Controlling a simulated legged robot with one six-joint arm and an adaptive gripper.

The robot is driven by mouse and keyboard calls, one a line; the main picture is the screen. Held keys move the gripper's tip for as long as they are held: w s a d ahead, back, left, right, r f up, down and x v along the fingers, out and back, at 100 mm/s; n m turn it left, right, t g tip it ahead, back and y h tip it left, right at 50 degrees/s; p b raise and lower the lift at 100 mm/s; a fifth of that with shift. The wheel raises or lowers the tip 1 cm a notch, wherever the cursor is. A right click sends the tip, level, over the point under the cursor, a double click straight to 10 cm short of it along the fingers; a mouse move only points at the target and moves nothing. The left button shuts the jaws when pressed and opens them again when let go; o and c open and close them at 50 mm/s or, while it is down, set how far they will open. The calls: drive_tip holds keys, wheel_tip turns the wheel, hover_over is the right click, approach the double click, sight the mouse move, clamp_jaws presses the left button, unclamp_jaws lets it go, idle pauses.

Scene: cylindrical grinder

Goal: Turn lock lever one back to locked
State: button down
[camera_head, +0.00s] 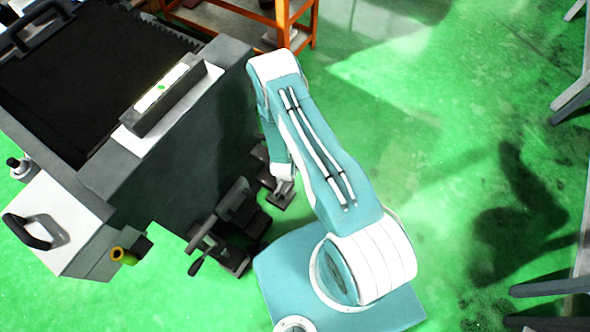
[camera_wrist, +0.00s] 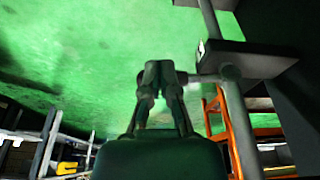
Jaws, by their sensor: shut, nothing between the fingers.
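My gripper (camera_wrist: 159,72) is shut and empty in the middle of the wrist view, its fingertips together. A grey bar (camera_wrist: 205,78) with a rounded post (camera_wrist: 231,75) stands just right of the fingertips. The bar's end appears close to the right finger; I cannot tell whether they touch. In the head view a grey lever (camera_head: 203,236) with a dark handle sticks out from a bracket low beside the machine. Which part is lock lever one is not clear. My gripper (camera_head: 284,190) is partly hidden under my arm there, right of the bracket.
The grey machine (camera_head: 190,125) with a dark top fills the left of the head view. An orange rack (camera_head: 283,22) stands behind.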

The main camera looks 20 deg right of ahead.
drive_tip(key=w+d+f, duration=0.2)
drive_tip(key=d, duration=0.1)
drive_tip(key=shift+w, duration=0.4)
drive_tip(key=shift+w+d+n+y, duration=0.15)
drive_tip(key=shift+w+d+n, duration=0.25)
drive_tip(key=shift+d+n, duration=0.3)
drive_tip(key=shift+w+d+n+y, duration=0.15)
drive_tip(key=shift+w+d+n, duration=0.3)
drive_tip(key=shift+n, duration=0.35)
drive_tip(key=shift+w+d, duration=0.4)
drive_tip(key=shift+s, duration=0.15)
